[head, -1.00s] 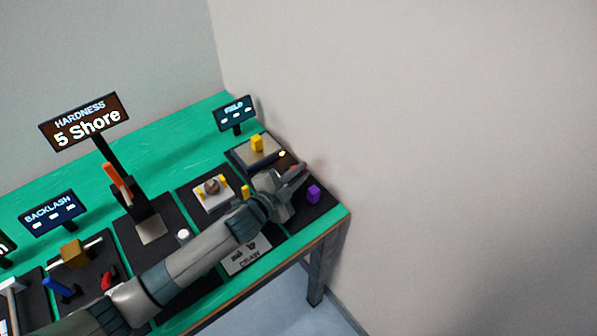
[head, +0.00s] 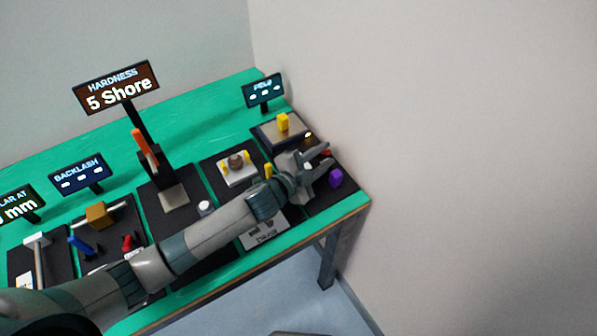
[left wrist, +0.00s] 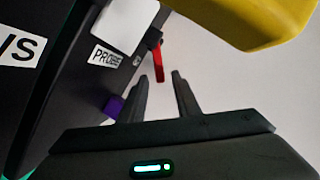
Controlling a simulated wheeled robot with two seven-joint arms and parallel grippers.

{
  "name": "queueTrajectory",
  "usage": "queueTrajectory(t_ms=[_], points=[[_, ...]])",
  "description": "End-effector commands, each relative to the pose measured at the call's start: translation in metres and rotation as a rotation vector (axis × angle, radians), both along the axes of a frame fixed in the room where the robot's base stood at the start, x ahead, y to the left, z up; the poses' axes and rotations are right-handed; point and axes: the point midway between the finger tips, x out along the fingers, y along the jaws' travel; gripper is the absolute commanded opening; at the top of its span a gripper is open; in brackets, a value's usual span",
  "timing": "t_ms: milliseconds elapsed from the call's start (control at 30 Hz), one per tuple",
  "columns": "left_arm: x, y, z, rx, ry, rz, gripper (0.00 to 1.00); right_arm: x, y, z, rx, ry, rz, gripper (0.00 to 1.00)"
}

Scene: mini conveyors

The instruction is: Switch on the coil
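My left gripper (head: 322,155) is over the rightmost station, at the table's right end. Its two fingers are apart with nothing between them; the left wrist view also shows them apart (left wrist: 160,76). A small red lever (left wrist: 158,60) stands just beyond the fingertips in that view, apart from them as far as I can tell; in the head view it is mostly hidden by the fingers. A yellow block (head: 282,122) sits on a grey-topped box behind the gripper, possibly the coil. A display reading FIELD (head: 263,91) stands behind it. My right gripper is out of view.
A purple block (head: 336,178) lies close to the gripper's right; it is also in the left wrist view (left wrist: 115,106). A large yellow part (left wrist: 265,20) fills that view's top right. Other stations, including the hardness sign (head: 117,87), stand leftward. A wall borders the table's far right.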

Motion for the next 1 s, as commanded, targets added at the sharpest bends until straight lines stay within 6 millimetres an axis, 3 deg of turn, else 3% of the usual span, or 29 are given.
queueTrajectory(t_ms=[267, 800, 1000], points=[[-0.024, 0.018, 0.005, 0.001, 0.0, -0.001, 0.3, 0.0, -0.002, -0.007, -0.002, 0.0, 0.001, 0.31], [-0.105, 0.076, 0.029, 0.001, 0.001, -0.002, 0.3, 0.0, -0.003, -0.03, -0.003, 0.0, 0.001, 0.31], [-0.125, 0.091, 0.037, 0.001, 0.0, -0.001, 0.3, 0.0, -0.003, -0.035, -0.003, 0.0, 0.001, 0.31]])
